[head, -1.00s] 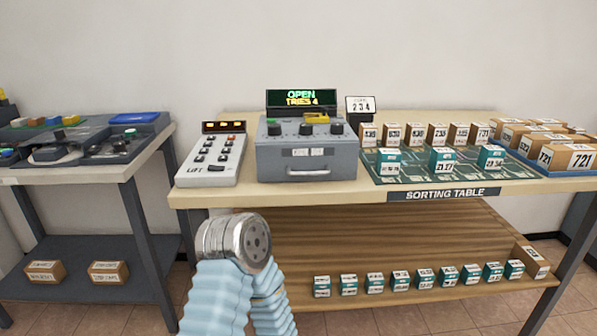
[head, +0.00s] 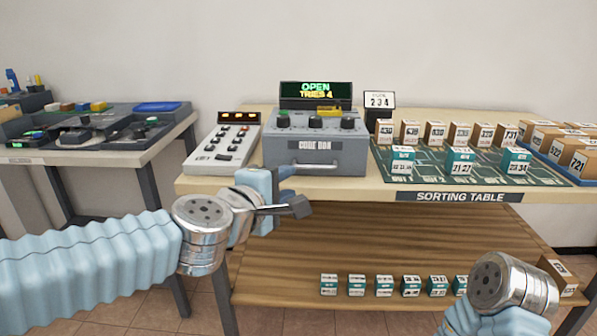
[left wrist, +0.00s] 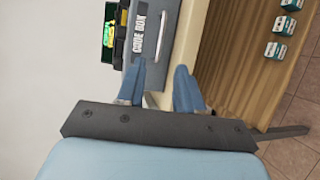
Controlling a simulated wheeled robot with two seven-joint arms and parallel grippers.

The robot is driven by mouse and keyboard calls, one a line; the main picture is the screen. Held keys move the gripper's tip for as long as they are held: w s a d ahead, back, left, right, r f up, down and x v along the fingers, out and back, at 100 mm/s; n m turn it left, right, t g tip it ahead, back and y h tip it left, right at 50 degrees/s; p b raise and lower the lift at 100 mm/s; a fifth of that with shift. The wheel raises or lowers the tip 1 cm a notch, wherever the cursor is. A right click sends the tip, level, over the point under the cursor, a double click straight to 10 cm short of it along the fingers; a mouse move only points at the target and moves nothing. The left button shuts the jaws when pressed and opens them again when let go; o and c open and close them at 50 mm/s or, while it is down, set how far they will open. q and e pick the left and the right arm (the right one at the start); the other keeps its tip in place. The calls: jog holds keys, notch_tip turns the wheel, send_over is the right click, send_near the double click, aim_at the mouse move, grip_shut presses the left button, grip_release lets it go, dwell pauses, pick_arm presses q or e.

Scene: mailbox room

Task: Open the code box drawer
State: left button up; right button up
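The grey code box (head: 318,158) sits on the table, its drawer front labelled CODE BOX and looking flush with the body. A pale bar handle (head: 318,172) runs along the lower front. The display (head: 315,90) on top reads OPEN, TRIES 4. My left gripper (head: 284,182) is just in front of and left of the handle. In the left wrist view the gripper (left wrist: 160,90) has its two blue fingers apart with nothing between them, and the handle (left wrist: 167,32) lies beyond the fingertips. My right arm shows at the lower right; its gripper is out of view.
A white LIFT panel (head: 224,146) stands left of the code box. A code card (head: 380,100) reads 234. Boxes on a green mat (head: 470,172) stand to the right. The sorting table's front edge (head: 225,187) is close to my left gripper.

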aim_at(314, 167)
pick_arm(q)
jog(key=b+x, duration=0.2)
jog(key=x, duration=1)
jog(key=shift+f, duration=0.2)
grip_shut()
dwell(0.8)
